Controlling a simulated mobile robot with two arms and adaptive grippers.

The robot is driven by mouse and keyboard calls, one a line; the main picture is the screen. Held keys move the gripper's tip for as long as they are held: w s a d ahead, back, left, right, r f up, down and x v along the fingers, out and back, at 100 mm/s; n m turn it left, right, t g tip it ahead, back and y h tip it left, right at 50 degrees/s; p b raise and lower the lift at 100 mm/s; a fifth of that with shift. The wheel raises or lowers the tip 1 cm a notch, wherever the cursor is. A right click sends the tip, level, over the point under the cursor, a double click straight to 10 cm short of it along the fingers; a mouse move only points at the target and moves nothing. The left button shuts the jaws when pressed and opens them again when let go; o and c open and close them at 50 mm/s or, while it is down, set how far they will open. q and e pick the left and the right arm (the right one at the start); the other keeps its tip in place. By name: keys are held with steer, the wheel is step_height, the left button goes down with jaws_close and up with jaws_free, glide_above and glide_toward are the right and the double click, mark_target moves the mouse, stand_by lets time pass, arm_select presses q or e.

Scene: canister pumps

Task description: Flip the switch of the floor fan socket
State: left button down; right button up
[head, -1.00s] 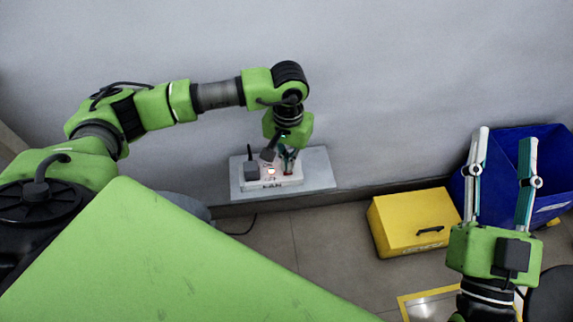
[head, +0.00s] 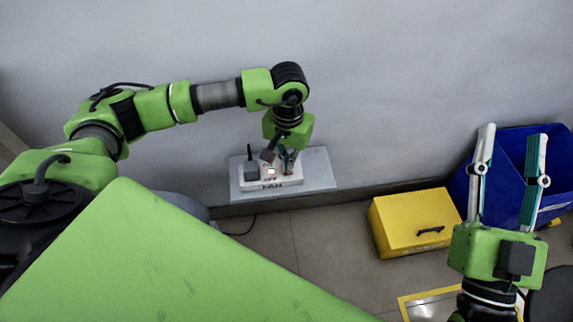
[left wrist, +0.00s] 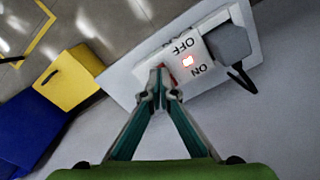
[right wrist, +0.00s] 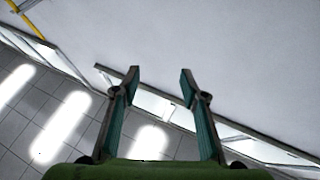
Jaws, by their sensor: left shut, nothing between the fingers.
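The fan socket is a white power strip (head: 284,181) on a pale board (head: 318,172) against the wall. My left gripper (head: 288,165) is shut and empty, pointing down at the strip. In the left wrist view its fingertips (left wrist: 160,72) are at a red part of the strip, which they partly hide; I cannot tell whether they touch. My right gripper (head: 511,130) is open and empty; its fingers also show in the right wrist view (right wrist: 160,75).
A yellow box (head: 415,222) with a black handle stands on the floor right of the board. A blue bin (head: 508,175) is behind my right gripper. A dark cable (head: 243,229) lies on the floor below the board. Open floor (head: 320,235) lies in front.

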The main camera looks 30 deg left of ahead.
arm_select(q)
steer(key=shift+f+b, duration=0.3)
steer(key=shift+f, duration=0.05)
arm_select(e)
steer(key=shift+s+r+t, duration=0.45)
steer(key=shift+r, duration=0.2)
steer(key=shift+s+r+t, duration=0.45)
steer(key=shift+r, duration=0.15)
stand_by(0.5)
arm_select(q)
steer(key=shift+r, duration=0.3)
steer(key=shift+r+p, duration=0.5)
steer(key=shift+r, duration=0.5)
steer(key=shift+r+p, duration=0.45)
steer(key=shift+p, duration=0.1)
steer(key=shift+r, duration=0.45)
steer(key=shift+r+p, duration=0.95)
steer(key=shift+r, duration=0.4)
arm_select(e)
steer(key=w+d+f+g+h, duration=0.1)
steer(key=f+g, duration=0.4)
steer(key=f, duration=0.4)
steer(key=w+f+g+h, duration=0.2)
steer(key=f+g, duration=0.3)
steer(key=f, duration=0.5)
steer(key=shift+d+f+g, duration=0.15)
steer(key=shift+d+g, duration=0.15)
steer(key=shift+d, duration=0.1)
